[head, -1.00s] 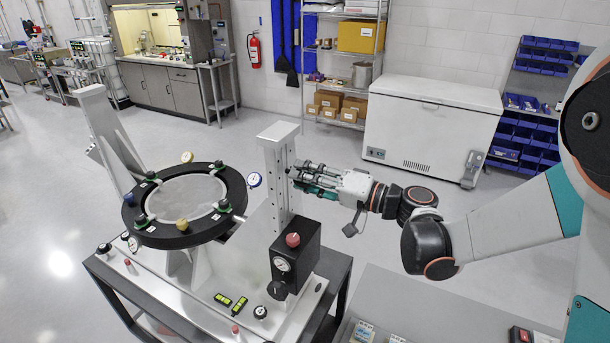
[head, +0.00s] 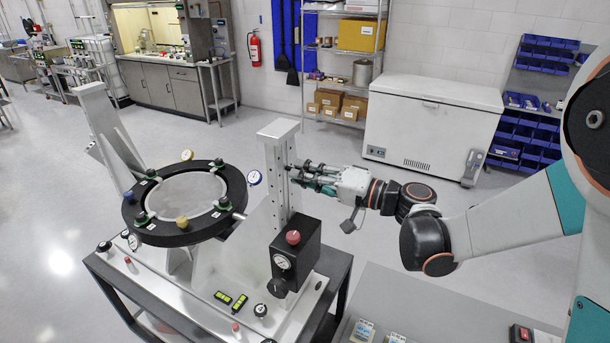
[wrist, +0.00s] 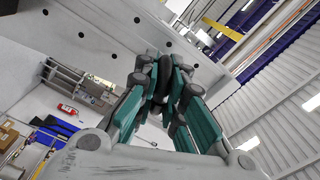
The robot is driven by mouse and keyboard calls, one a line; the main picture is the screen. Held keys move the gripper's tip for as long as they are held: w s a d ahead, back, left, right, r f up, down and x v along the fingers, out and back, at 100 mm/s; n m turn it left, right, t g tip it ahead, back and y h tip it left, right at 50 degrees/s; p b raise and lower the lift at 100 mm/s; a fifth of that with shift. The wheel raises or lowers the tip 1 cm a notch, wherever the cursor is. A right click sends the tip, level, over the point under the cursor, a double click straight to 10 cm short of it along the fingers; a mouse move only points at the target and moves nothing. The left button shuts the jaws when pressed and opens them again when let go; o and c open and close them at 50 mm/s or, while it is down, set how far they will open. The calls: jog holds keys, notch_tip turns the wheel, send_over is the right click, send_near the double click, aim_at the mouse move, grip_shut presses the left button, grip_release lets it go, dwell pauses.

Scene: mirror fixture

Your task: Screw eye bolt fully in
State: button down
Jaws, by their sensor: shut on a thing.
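A pale upright post (head: 276,160) with a column of small holes stands on the fixture's right side. My gripper (head: 293,173) reaches to the post's right face, with its fingers roughly level. In the wrist view my gripper (wrist: 158,80) is closed around a dark rounded piece that looks like the eye bolt (wrist: 144,76), close to the post's pale face (wrist: 110,35). The fingers hide most of the bolt, and I cannot tell how deep its thread sits.
A round black mirror ring (head: 184,238) with dial gauges is left of the post. A black box (head: 296,258) with a red knob sits below my gripper. A white chest freezer (head: 430,120) stands behind. Open floor lies between it and the fixture.

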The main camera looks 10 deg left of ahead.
jog(key=m+b, duration=0.3)
jog(key=m, duration=0.1)
jog(key=shift+f+m, duration=0.15)
jog(key=shift+m, duration=0.25)
jog(key=m+b, duration=0.2)
jog(key=m, duration=0.3)
jog(key=shift+m, duration=0.3)
jog(key=m+b, duration=0.2)
jog(key=m, duration=0.3)
jog(key=m+b, duration=0.1)
jog(key=m, duration=0.4)
jog(key=shift+m, duration=0.3)
jog(key=c, duration=1.7)
grip_release()
jog(key=shift+d, duration=0.15)
